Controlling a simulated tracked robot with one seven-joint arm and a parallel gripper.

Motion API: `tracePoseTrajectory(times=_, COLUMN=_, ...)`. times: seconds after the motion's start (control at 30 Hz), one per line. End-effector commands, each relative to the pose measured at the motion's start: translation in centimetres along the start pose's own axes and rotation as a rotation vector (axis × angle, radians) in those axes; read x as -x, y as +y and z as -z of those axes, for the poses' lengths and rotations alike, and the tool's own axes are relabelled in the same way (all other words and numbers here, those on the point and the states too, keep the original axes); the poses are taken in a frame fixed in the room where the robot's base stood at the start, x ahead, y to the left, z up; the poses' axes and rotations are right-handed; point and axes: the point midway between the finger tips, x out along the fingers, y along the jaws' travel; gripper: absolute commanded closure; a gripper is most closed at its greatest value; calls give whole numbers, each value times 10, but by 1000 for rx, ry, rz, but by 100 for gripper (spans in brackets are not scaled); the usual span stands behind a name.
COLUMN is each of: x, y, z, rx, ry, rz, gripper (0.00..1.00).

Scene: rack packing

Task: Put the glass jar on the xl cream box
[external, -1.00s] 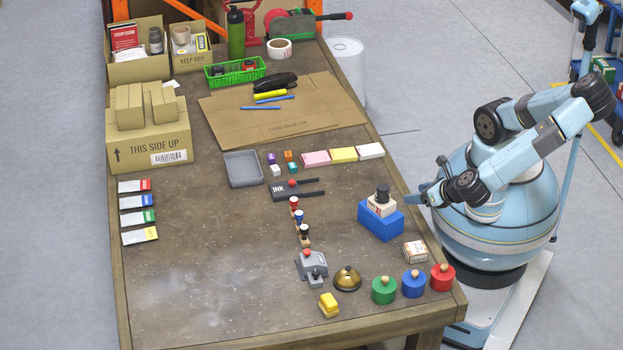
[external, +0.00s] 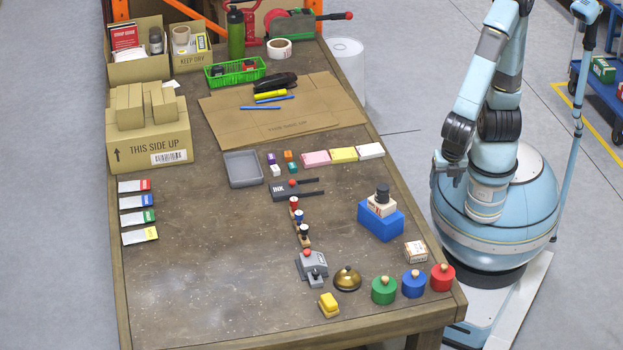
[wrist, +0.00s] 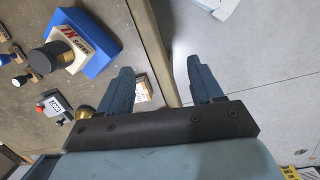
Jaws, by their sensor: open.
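A cream box (external: 381,206) with dark lettering lies on a blue box (external: 381,222) near the table's right edge. A dark, round, jar-like thing (external: 382,193) stands upright on the cream box; I cannot tell if it is glass. In the wrist view the dark thing (wrist: 44,60), cream box (wrist: 88,42) and blue box (wrist: 98,60) are at upper left. A brownish jar (external: 155,41) stands in the open carton at the back left. My gripper (external: 447,170) is open and empty, off the table's right edge; its spread fingers (wrist: 160,64) show in the wrist view.
A small cream carton (external: 416,252) and red, blue and green round pots (external: 413,284) stand at the near right. A bell (external: 347,279) and several stamps (external: 299,217) are left of the blue box. The near left table is clear.

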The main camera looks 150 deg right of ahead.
Motion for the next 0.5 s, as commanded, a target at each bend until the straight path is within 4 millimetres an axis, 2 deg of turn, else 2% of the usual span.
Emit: tracePoseTrajectory(times=0.5, x=102, y=-39, z=-45, rx=-321, ry=339, rz=37, gripper=34)
